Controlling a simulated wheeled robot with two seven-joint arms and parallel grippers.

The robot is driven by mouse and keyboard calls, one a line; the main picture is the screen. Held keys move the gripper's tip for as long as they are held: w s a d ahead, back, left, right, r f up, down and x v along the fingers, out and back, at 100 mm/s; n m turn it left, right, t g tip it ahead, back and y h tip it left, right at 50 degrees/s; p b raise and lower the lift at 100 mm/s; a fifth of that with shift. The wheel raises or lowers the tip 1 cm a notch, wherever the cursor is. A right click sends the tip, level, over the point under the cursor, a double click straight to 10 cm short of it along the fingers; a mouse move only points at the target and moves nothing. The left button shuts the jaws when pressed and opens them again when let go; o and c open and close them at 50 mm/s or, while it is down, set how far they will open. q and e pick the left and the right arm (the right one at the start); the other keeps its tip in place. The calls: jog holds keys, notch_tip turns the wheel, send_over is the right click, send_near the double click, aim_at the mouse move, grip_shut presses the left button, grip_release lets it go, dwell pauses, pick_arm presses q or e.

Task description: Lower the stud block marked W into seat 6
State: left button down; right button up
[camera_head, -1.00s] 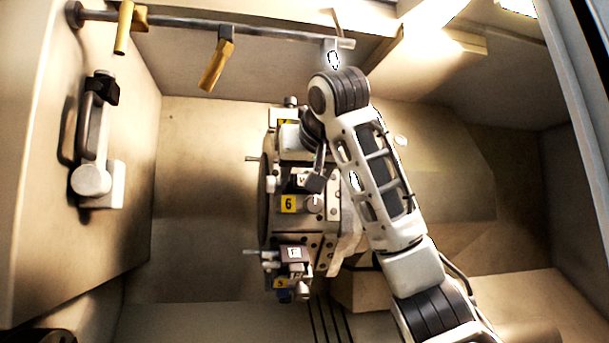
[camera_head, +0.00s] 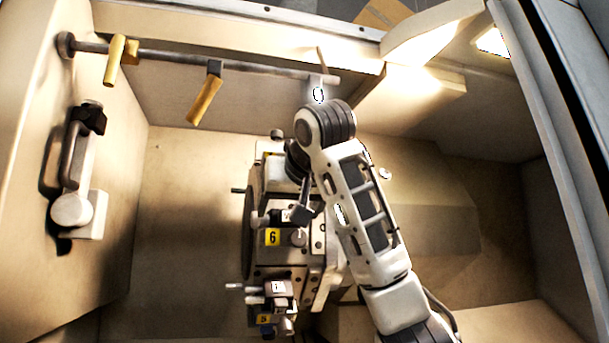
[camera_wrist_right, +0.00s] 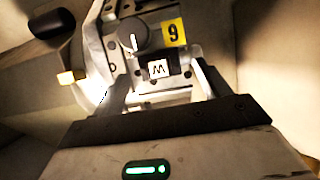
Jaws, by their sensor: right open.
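The stud block marked W (camera_wrist_right: 158,69) is dark with a white label and stands at the station with the yellow 6 plate. Seat 6 (camera_head: 272,237) is on the turret; its plate also shows in the right wrist view (camera_wrist_right: 174,32). The block looks down in the seat, but its underside is hidden, so I cannot tell if it is fully seated. My right gripper (camera_wrist_right: 161,78) is open, one finger on each side of the block; contact is unclear. In the head view the right gripper (camera_head: 301,212) partly covers the block. My left gripper is out of view.
A round knob (camera_head: 299,238) sits beside the 6 plate. Another block (camera_head: 277,287) stands at the lower turret station. A rail (camera_head: 160,56) with yellow-handled parts crosses the back. A lever handle (camera_head: 77,165) is on the left wall. Free room lies left of the turret.

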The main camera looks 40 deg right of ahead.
pick_arm(q)
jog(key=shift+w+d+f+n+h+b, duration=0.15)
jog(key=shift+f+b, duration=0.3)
jog(key=shift+b, duration=0.8)
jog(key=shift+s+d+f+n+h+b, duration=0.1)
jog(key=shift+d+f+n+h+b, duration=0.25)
jog(key=shift+b, duration=0.9)
pick_arm(e)
jog(key=v, duration=1.5)
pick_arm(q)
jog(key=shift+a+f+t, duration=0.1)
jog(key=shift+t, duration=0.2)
pick_arm(e)
jog(key=shift+s, duration=0.1)
